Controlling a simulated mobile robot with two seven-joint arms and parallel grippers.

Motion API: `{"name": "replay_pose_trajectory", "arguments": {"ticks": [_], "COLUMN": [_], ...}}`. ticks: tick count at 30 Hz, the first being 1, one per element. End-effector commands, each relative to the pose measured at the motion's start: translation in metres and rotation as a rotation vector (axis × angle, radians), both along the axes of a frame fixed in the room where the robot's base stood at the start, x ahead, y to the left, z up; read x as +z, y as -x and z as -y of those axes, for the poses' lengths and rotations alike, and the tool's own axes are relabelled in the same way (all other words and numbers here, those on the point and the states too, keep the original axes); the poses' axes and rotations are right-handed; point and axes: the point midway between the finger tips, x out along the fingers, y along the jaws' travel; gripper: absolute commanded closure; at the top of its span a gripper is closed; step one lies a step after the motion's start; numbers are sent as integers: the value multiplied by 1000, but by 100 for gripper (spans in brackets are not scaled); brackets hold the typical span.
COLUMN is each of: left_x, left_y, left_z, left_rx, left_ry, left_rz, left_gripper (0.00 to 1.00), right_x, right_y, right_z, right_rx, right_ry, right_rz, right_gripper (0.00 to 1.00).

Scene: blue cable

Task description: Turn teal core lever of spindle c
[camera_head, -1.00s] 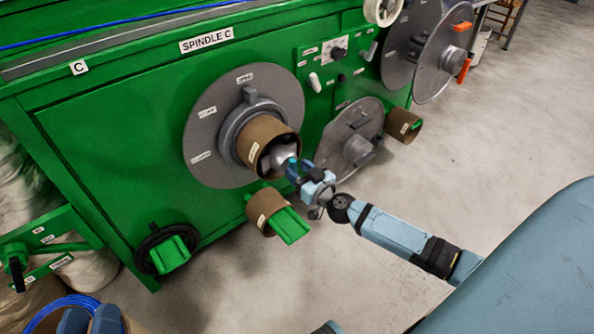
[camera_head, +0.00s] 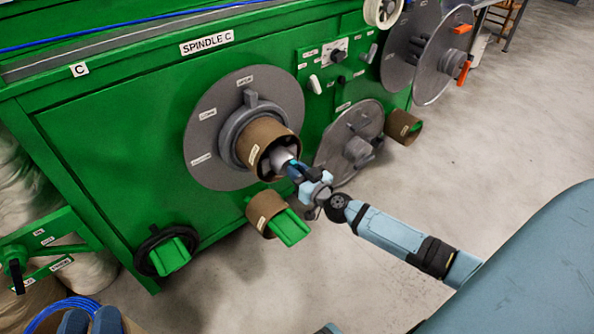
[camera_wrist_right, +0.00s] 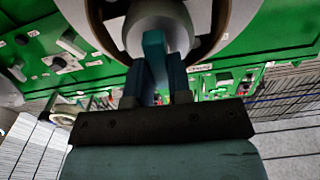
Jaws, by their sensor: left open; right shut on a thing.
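Spindle c has a grey round flange (camera_head: 215,150) on the green machine face, with a brown cardboard core (camera_head: 262,139) around its hub. The grey hub nose (camera_head: 283,155) sticks out of the core. The small teal lever (camera_wrist_right: 154,50) stands on the nose and shows clearly in the right wrist view. My right gripper (camera_head: 297,170) is at the nose, its blue fingers (camera_wrist_right: 163,82) shut on the lever. The fingers partly hide the lever in the head view.
Below the spindle, a cardboard core (camera_head: 263,210) sits on a green holder. A black ring (camera_head: 150,255) hangs to its left. A smaller grey disc (camera_head: 350,140) is close to the right of my right gripper. A blue cable coil (camera_head: 62,308) lies at bottom left. The floor (camera_head: 330,265) is clear.

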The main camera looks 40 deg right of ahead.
Motion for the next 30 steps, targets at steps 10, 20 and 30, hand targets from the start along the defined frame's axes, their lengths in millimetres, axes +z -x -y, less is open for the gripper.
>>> {"name": "replay_pose_trajectory", "arguments": {"ticks": [10,20,30], "left_x": [19,22,16], "left_y": [2,3,3], "left_z": [-2,-2,-1], "left_rx": [10,17,14], "left_ry": [22,32,29], "left_rz": [49,65,51], "left_gripper": [57,57,57], "right_x": [1,-2,-5], "right_y": [0,0,-1], "right_z": [2,5,8], "right_rx": [-1,0,0], "right_ry": [-234,-546,-868], "right_rz": [-20,-43,-67], "right_gripper": [100,100,100]}}
